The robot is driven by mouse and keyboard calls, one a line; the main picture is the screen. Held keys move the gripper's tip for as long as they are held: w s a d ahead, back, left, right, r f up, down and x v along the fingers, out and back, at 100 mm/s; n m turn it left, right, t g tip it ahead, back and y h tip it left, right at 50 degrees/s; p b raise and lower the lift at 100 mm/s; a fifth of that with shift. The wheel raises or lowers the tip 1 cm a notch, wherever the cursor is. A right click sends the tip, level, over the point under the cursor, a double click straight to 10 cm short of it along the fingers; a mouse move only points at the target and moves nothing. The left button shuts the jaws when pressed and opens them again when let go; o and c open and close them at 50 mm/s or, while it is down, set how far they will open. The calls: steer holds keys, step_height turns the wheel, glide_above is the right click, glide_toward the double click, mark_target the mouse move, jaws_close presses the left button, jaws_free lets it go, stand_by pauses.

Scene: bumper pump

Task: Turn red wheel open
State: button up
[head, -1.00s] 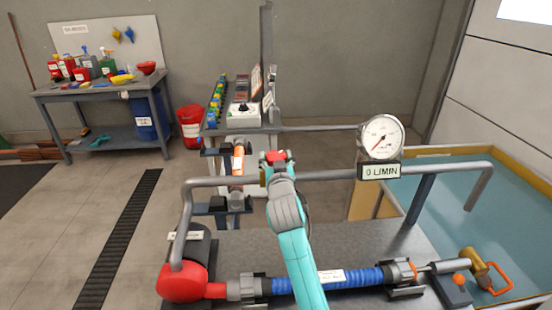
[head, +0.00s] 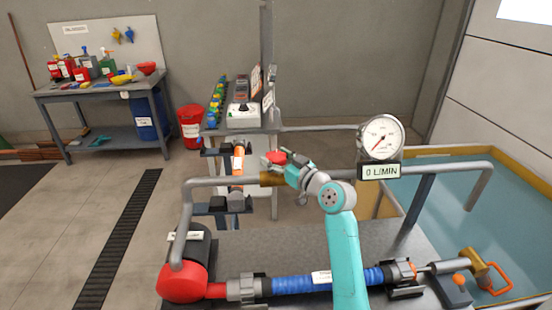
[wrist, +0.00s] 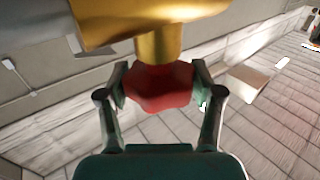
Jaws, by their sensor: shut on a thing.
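The red wheel (head: 275,157) sits on a brass valve body (head: 272,180) on the grey pipe, left of the gauge. In the wrist view the red wheel (wrist: 160,87) is between both fingers, with the brass stem (wrist: 158,45) above it. My gripper (head: 287,164) is shut on the wheel and comes at it from the right in the head view; the wrist view shows my gripper (wrist: 160,90) with a finger on each side. The gauge (head: 381,136) has its needle at the low end, and its display (head: 380,171) reads 0 L/MIN.
The grey pipe (head: 225,181) runs left and bends down to a red pump (head: 183,282). A blue hose (head: 295,284) lies along the bench front. A control panel (head: 243,116) stands behind the valve. A water tank (head: 470,205) is at the right.

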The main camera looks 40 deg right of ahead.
steer(key=shift+n+y, duration=0.7)
steer(key=shift+y, duration=0.5)
steer(key=shift+f+n+y, duration=0.1)
steer(key=shift+n+y, duration=0.2)
steer(key=shift+y, duration=0.2)
steer(key=o, duration=1.1)
steer(key=shift+o, duration=0.2)
steer(key=v, duration=1.2)
steer(key=shift+r, duration=0.2)
